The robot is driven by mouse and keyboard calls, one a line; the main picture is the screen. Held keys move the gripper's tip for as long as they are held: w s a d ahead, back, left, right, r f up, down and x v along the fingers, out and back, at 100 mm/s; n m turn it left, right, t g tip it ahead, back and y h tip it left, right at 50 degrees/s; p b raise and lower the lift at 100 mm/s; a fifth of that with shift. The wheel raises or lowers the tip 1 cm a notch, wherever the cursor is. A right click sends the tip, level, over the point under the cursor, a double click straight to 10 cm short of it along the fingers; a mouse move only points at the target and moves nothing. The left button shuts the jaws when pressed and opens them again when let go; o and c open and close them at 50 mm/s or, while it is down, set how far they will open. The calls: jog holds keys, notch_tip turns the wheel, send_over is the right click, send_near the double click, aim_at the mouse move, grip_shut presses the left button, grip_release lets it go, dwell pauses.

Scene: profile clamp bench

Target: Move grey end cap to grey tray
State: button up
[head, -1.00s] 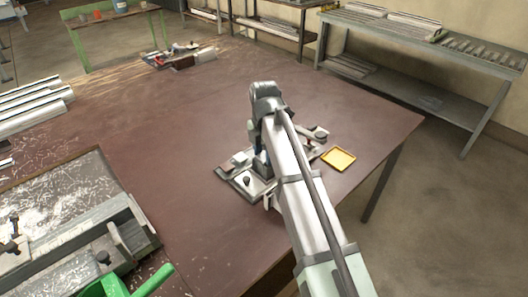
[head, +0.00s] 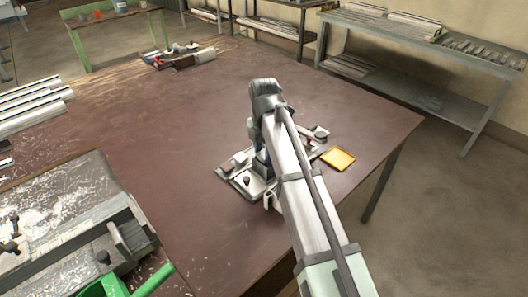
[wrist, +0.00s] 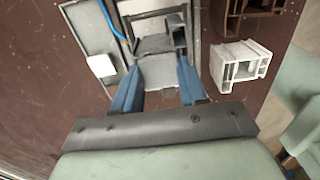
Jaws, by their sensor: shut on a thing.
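My gripper (wrist: 159,68) shows in the wrist view with its two blue fingers apart and a grey piece between them. This piece, which looks like the grey end cap (wrist: 158,76), is gripped over a grey clamp fixture. Whether it touches the fixture is unclear. The fixture (head: 240,178) stands there on the brown table, partly behind my arm. I cannot make out a grey tray for certain in either view.
A yellow tray (head: 338,158) lies right of the fixture near the table edge. A white profile piece (wrist: 240,62) stands right of my gripper, with a brown one (wrist: 255,18) beyond it. A machine (head: 75,215) stands at left. The table's middle is clear.

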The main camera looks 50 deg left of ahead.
jog(key=shift+r, duration=2.1)
jog(key=shift+a, duration=0.1)
jog(key=w+a+f, duration=0.2)
jog(key=w+a, duration=0.3)
jog(key=a, duration=0.5)
jog(key=f, duration=0.5)
jog(key=shift+w, duration=0.2)
jog(key=shift+f, duration=2.2)
jog(key=shift+f, duration=0.15)
jog(key=o, duration=0.7)
jog(key=shift+c, duration=0.2)
